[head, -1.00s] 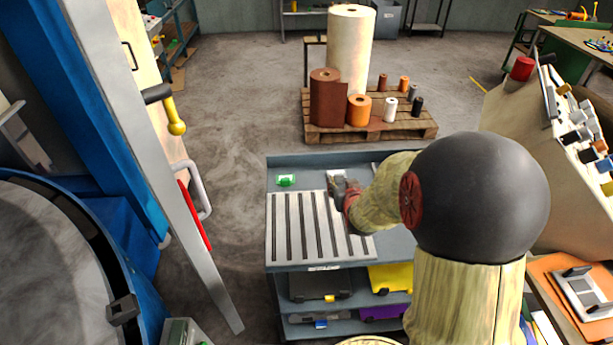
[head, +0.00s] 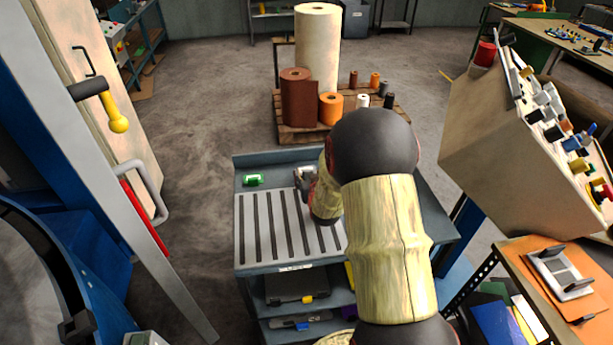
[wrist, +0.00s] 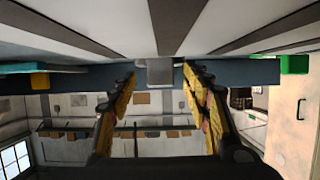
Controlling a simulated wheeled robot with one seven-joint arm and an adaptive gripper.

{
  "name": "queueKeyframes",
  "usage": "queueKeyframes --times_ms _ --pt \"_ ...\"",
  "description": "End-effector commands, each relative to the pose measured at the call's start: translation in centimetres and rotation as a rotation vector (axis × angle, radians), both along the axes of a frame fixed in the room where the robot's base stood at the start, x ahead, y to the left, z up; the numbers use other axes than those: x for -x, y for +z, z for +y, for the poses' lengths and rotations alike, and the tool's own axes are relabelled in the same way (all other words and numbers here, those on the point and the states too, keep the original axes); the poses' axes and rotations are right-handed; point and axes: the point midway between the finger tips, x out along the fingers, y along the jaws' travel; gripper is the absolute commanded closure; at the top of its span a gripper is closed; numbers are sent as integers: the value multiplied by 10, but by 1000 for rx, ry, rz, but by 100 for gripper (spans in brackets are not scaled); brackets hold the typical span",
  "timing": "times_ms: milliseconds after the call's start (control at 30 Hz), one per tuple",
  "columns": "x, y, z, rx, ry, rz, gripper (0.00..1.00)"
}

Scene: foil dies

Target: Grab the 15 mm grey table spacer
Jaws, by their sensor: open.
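A small grey block (wrist: 160,73), which looks like the grey spacer, shows in the wrist view at the edge of a slotted light plate. It lies between the tips of my gripper (wrist: 158,80). The two yellowish fingers are apart, one on each side of it. I cannot tell whether either finger touches it. In the head view my gripper (head: 305,184) is low over the cart top, at the far edge of the slotted plate (head: 250,225). My arm hides part of it there, and the spacer cannot be made out clearly.
A green block (head: 253,180) lies left of my gripper on the cart (head: 280,157). Behind stands a pallet (head: 300,134) with several rolls. A sloped control console (head: 500,140) stands to the right, and a door with a yellow handle (head: 118,123) to the left.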

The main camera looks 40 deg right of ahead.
Motion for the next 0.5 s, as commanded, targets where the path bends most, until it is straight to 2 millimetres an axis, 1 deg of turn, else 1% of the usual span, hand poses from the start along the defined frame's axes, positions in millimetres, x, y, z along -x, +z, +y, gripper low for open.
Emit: queueKeyframes --times_ms 67,267,500 --pt "-3 0 -2 1 0 -1 52" --pt "-3 0 -2 1 0 -1 52" --pt "-3 0 -2 1 0 -1 65"
